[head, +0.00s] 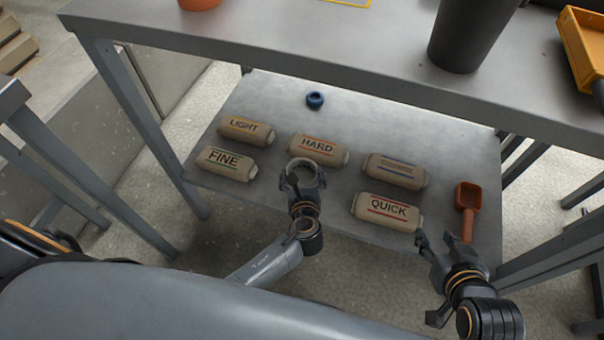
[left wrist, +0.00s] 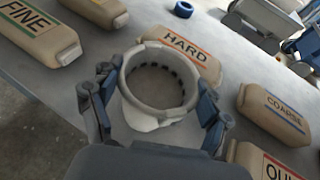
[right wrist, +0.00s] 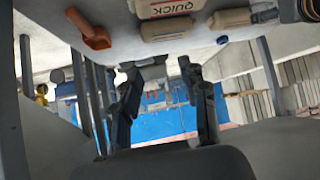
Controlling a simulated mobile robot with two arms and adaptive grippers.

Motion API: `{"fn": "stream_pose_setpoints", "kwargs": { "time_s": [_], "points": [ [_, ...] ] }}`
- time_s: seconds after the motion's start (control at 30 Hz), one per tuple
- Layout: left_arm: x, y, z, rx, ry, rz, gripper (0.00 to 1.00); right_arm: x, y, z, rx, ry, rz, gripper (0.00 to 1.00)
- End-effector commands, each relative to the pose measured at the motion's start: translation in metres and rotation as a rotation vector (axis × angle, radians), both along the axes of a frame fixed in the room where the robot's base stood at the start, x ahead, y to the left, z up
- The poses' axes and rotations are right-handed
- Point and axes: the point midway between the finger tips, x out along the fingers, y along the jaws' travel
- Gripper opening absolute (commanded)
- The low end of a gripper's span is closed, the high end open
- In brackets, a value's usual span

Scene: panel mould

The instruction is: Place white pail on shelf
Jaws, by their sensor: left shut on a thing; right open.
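The white pail (head: 301,165) shows as a pale round rim with an open top. It also shows in the left wrist view (left wrist: 132,98), with dark notches around its inner wall. My left gripper (head: 303,183) is shut on it, one finger on each side. It is at the front edge of the grey lower shelf (head: 270,95), near the HARD bag. I cannot tell whether its base touches the shelf. My right gripper (head: 430,280) is open and empty, in front of the shelf's right end, below the red scoop.
Bags marked LIGHT (head: 246,130), FINE (head: 226,163), HARD (head: 318,150), COARSE (head: 394,171) and QUICK (head: 387,211) lie on the shelf. A red scoop (head: 468,196) lies at right, a blue ring (head: 315,100) behind. The tabletop (head: 330,50) overhangs.

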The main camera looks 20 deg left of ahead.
Motion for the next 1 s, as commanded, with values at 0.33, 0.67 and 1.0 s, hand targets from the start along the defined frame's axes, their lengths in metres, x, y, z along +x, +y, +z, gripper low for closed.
{"fn": "stream_pose_setpoints", "kwargs": {
  "time_s": [0.33,0.67,1.0],
  "points": [
    [0.0,0.0,0.0,0.0,-0.001,0.0,0.99,0.001,0.0,0.0,0.0,-0.002,0.0,0.44],
    [-0.006,-0.002,0.005,0.0,0.001,-0.001,0.99,-0.011,-0.003,-0.007,-0.014,0.068,-0.003,0.44],
    [-0.049,-0.018,0.025,-0.001,0.002,-0.002,0.99,-0.077,-0.026,-0.036,-0.088,0.412,-0.031,0.44]
  ]
}}
